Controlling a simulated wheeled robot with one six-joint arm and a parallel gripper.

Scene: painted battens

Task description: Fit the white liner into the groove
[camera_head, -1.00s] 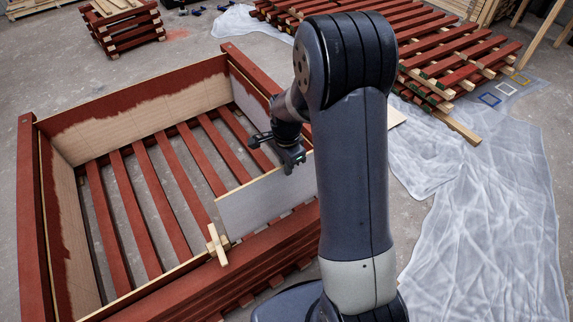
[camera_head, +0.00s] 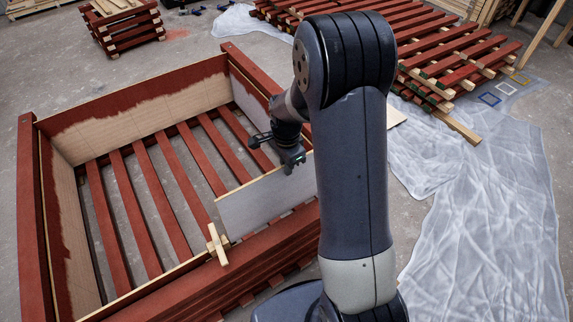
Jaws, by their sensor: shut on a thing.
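The white liner (camera_head: 255,207) is a flat pale panel with a wooden top edge. It stands upright along the near side of the red slatted crate (camera_head: 150,301), toward its right end. My gripper (camera_head: 291,163) is shut on the liner's top edge near its right end. The liner's right end is hidden behind my arm. The groove is not clearly visible, and I cannot tell whether the liner's lower edge sits in it. A small wooden cross-shaped piece (camera_head: 217,244) is at the liner's left end, on the crate's near side.
Other inner walls of the crate carry panels, partly painted red. Red battens (camera_head: 440,60) are stacked at the upper right. Plastic sheeting (camera_head: 480,220) covers the floor at right. A small red crate (camera_head: 122,28) stands at the back left.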

